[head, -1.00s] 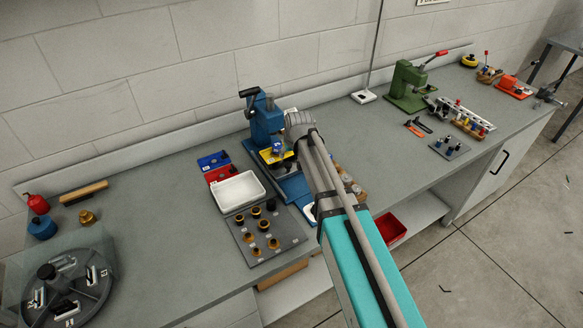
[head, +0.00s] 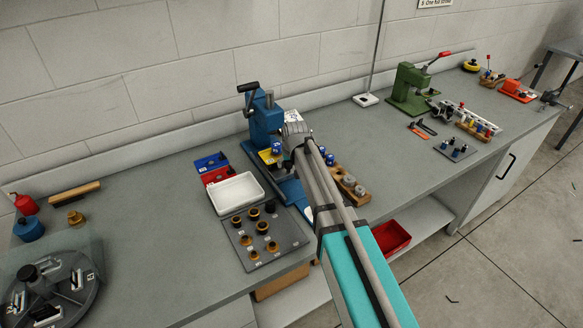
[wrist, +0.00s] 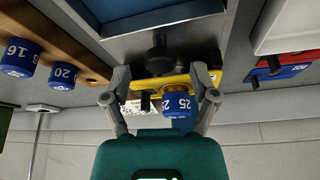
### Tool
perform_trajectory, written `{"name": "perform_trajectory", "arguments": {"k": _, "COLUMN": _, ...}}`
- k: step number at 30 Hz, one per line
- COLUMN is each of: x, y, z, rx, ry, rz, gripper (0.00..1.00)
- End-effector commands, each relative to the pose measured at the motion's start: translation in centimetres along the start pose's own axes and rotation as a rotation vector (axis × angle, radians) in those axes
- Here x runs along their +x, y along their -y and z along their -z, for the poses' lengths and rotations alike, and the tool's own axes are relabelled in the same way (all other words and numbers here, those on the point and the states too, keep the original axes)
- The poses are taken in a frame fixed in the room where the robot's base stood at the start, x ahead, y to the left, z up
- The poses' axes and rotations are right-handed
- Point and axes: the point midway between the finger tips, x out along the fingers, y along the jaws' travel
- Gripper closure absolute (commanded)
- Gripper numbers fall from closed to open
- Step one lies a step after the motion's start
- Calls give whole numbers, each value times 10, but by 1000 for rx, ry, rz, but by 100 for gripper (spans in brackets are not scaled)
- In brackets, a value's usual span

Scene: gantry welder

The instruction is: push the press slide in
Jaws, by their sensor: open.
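The blue press (head: 265,122) stands on the bench against the wall, with its black-handled lever at the top. A yellow slide plate (head: 265,156) shows low at its front; the wrist view shows the yellow plate (wrist: 178,80) crosswise with a blue piece marked 25 (wrist: 177,104) at it. A dark knob (wrist: 160,58) shows beyond the fingertips. My gripper (wrist: 161,82) is open, one finger on either side of the blue piece and the yellow plate. Whether the fingers touch the plate cannot be told. In the head view my wrist hides the fingers and part of the press.
A grey board of brass-coloured rings (head: 262,238) lies in front. A wooden block with round pieces (head: 349,183) is close right of my wrist. A green press (head: 410,88) stands further right.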

Motion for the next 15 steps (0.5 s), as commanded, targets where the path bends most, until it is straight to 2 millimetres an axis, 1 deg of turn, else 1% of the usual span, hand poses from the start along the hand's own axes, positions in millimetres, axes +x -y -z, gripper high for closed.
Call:
{"name": "perform_trajectory", "arguments": {"k": 1, "x": 4, "y": 0, "z": 0, "rx": 0, "ry": 0, "rz": 0, "gripper": 24}}
{"name": "perform_trajectory", "arguments": {"k": 4, "x": 6, "y": 0, "z": 0, "rx": 0, "ry": 0, "rz": 0, "gripper": 24}}
{"name": "perform_trajectory", "arguments": {"k": 15, "x": 6, "y": 0, "z": 0, "rx": 0, "ry": 0, "rz": 0, "gripper": 24}}
